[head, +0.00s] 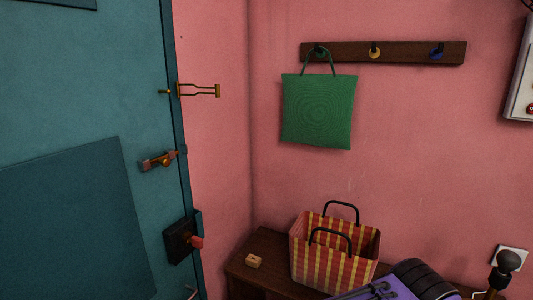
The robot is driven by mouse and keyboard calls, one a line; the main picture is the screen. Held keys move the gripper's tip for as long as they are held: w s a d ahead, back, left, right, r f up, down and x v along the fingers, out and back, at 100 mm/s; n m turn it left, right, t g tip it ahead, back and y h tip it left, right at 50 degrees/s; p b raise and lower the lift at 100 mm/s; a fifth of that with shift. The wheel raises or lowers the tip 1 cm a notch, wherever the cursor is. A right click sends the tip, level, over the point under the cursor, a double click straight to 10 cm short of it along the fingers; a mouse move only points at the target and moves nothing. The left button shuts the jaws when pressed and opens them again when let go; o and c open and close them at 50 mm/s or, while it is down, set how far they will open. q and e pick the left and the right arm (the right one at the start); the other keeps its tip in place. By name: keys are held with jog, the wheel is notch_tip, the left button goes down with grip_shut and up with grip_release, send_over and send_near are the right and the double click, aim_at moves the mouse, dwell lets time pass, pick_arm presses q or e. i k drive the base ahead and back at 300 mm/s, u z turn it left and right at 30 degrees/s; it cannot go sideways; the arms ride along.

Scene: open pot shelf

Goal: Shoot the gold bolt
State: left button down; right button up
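A teal door (90,110) fills the left side. A small gold bolt (160,161) with reddish-brown parts sits on the door near its edge, at mid height. Its tip lies close to the door's edge; I cannot tell whether it reaches into a keeper. Above it, a thin gold bar fitting (200,90) spans from the door's edge onto the pink wall. Below it is a dark lock box (178,243) with a red knob (196,242). Neither of my grippers is in view.
A green bag (318,112) hangs from a peg rail (405,53). A purple and black object (400,286) and a black-knobbed object (507,262) show lower right.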

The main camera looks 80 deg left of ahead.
aim_at(164, 159)
jog(key=z, duration=0.85)
jog(key=i, duration=0.2)
jog(key=u, duration=3.75)
jog(key=k, duration=1.8)
jog(key=z, duration=0.05)
jog(key=i, duration=1.65)
